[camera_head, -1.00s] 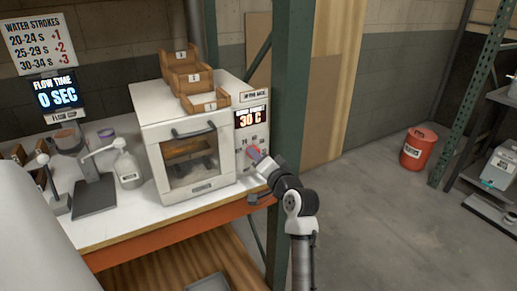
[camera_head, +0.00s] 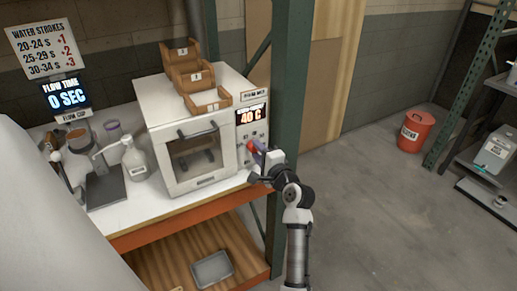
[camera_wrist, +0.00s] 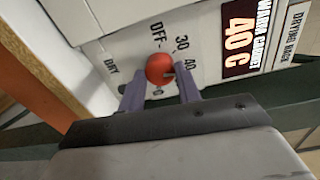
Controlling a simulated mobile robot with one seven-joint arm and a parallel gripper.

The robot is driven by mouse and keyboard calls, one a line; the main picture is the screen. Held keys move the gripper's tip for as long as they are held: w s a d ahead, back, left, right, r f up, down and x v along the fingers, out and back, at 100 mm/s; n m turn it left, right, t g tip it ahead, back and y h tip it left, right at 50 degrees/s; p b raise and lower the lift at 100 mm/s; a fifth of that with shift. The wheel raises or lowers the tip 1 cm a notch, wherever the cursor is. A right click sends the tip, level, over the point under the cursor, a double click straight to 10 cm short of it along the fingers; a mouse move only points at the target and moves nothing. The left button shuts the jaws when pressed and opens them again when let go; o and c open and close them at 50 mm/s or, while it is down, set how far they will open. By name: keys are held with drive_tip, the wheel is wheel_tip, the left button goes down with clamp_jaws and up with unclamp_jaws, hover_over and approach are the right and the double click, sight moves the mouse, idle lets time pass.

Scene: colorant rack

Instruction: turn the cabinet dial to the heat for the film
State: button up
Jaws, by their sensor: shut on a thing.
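The white warm cabinet (camera_head: 152,130) stands on the bench, with a dark-handled window door. Its display (camera_head: 251,115) reads 40 C, and so does the display in the wrist view (camera_wrist: 238,40). The red round dial (camera_wrist: 159,69) is on the cabinet's front panel, among marks including DRY, OFF, 30 and 40. The dial also shows in the head view (camera_head: 250,147), partly hidden by my gripper. My gripper (camera_wrist: 160,80) has its two purple fingers on either side of the dial, shut on it. The dial's pointer is hard to make out.
Small wooden bins (camera_head: 193,77) sit on the cabinet. A sign (camera_head: 43,47) lists water strokes above a flow time display (camera_head: 65,94). A green rack post (camera_head: 289,80) rises close to my gripper on the right.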

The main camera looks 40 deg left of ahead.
idle(0.5)
drive_tip(key=o, duration=1)
drive_tip(key=shift+c, duration=0.2)
drive_tip(key=b+v, duration=0.4)
drive_tip(key=v, duration=0.9)
drive_tip(key=shift+d, duration=0.4)
drive_tip(key=shift+s, duration=0.1)
